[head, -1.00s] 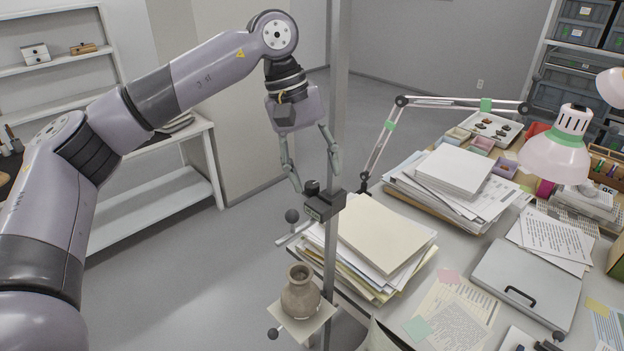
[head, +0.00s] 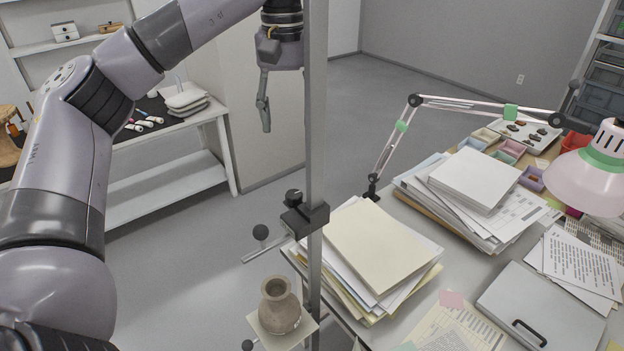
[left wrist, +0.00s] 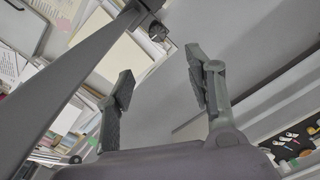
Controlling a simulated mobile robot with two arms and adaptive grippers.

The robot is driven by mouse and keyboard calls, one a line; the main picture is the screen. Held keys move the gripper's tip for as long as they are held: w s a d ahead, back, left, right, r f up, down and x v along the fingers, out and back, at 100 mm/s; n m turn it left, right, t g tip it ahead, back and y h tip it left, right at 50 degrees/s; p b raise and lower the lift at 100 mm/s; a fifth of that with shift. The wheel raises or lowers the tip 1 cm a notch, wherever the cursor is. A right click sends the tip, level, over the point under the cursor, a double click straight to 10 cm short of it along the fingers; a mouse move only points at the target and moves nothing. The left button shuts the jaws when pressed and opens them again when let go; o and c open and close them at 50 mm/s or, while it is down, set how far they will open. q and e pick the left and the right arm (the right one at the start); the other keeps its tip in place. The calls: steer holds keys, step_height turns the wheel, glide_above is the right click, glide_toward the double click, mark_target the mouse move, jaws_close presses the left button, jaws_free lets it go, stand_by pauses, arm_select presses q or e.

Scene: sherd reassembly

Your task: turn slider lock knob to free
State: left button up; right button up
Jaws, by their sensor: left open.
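The slider (head: 305,219) is a dark block clamped on an upright grey post (head: 316,120). Which one is the lock knob is not marked. My left gripper (head: 285,122) is open and empty, pointing down above and behind the slider. One finger shows left of the post; the post hides the other. In the left wrist view, the open fingers (left wrist: 160,70) are apart with nothing between them, and a dark knob (left wrist: 158,32) shows beyond. My right gripper is out of view.
A clay vase (head: 280,305) stands on a small plate (head: 299,332) below the slider. Paper stacks (head: 382,245) lie on the desk just right of the post. A jointed lamp (head: 585,180) is at right. Open floor lies behind the post.

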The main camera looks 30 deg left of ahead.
arm_select(q)
steer(key=b, duration=0.2)
glide_above(294, 193)
step_height(294, 193, down, 10)
steer(key=shift+r, duration=0.25)
step_height(294, 193, down, 7)
steer(key=shift+f+p, duration=0.15)
steer(key=shift+p, duration=0.5)
steer(key=shift+f, duration=0.3)
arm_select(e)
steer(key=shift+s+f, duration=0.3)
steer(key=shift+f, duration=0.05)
arm_select(q)
steer(key=shift+c, duration=0.4)
